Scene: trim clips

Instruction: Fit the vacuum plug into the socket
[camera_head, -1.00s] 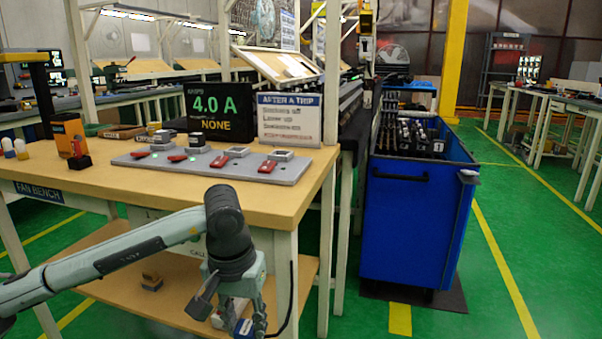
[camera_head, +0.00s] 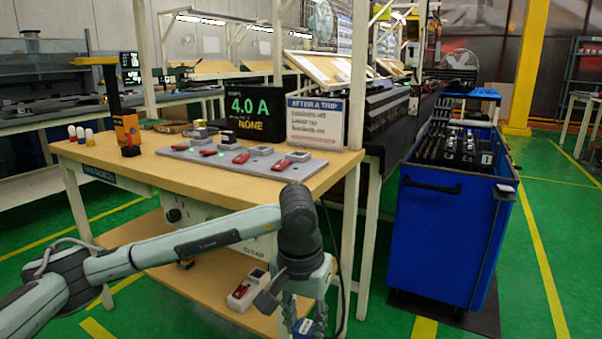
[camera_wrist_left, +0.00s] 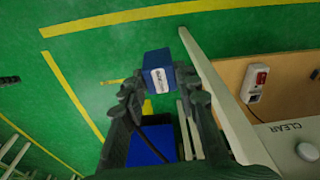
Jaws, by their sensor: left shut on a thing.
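My left gripper (camera_head: 300,312) is low in front of the bench's right side in the head view. The plug's lower part shows at the bottom edge of the head view (camera_head: 304,328). A white socket box with a red switch (camera_head: 247,290) lies on the lower shelf, just left of the gripper and apart from it; it also shows in the left wrist view (camera_wrist_left: 255,84). My right gripper is out of view.
A grey strip (camera_head: 310,168) on the bench top (camera_head: 150,155) carries several units with red levers. A display reads 4.0 A, NONE (camera_head: 250,108). A bench leg (camera_head: 350,240) stands right of the gripper. A blue cart (camera_head: 440,235) stands further right.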

